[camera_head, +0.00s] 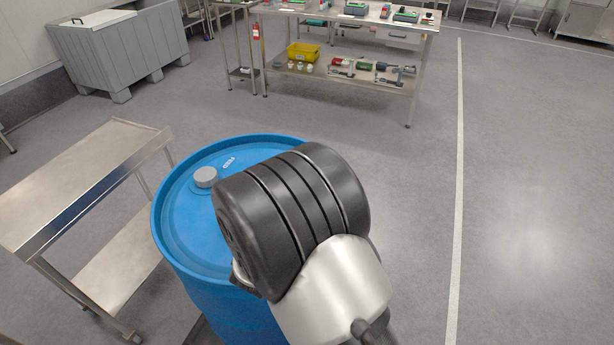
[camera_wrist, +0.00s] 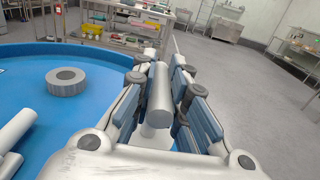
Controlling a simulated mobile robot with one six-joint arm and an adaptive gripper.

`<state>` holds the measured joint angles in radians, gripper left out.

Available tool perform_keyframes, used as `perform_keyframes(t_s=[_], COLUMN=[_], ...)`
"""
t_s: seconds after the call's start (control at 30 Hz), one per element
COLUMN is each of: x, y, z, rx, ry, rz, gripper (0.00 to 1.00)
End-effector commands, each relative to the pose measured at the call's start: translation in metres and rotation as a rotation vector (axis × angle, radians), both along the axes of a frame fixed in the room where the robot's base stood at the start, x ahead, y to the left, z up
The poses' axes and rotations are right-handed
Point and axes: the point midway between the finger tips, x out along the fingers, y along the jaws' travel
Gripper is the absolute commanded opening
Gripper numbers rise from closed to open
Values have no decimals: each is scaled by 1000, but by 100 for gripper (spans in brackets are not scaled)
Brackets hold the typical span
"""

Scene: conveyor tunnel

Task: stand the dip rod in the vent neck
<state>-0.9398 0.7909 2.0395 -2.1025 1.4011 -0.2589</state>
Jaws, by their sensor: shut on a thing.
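The blue drum (camera_head: 180,255) stands upright left of centre in the head view, its top partly covered by my wrist. A grey round cap or collar (camera_head: 205,177) rises from its top; it shows in the wrist view as a short ribbed cylinder with a darker centre (camera_wrist: 67,81). In the wrist view my gripper (camera_wrist: 160,68) is shut on a light grey rod (camera_wrist: 158,98) between its fingers, beside the drum's rim. Pale grey tubular pieces (camera_wrist: 14,134) show over the drum at lower left; I cannot tell whether they form the vent neck. The head view hides my fingers and the rod.
A steel trolley (camera_head: 80,175) stands close left of the drum. A workbench (camera_head: 340,80) with a yellow bin (camera_head: 303,53) and tools is behind. A grey lidded container (camera_head: 118,50) stands at the back left. The floor on the right is clear.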

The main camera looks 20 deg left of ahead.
Motion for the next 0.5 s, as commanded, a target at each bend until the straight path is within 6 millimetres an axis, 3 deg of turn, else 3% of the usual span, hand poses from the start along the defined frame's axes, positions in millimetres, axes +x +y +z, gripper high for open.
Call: perform_keyframes(t_s=[0.3,0.33,0.5], x=[0,0,0], y=[0,0,0], z=[-9,-9,-9], rx=[1,1,1], ry=[0,0,0], rz=[0,0,0], gripper=[0,15,26])
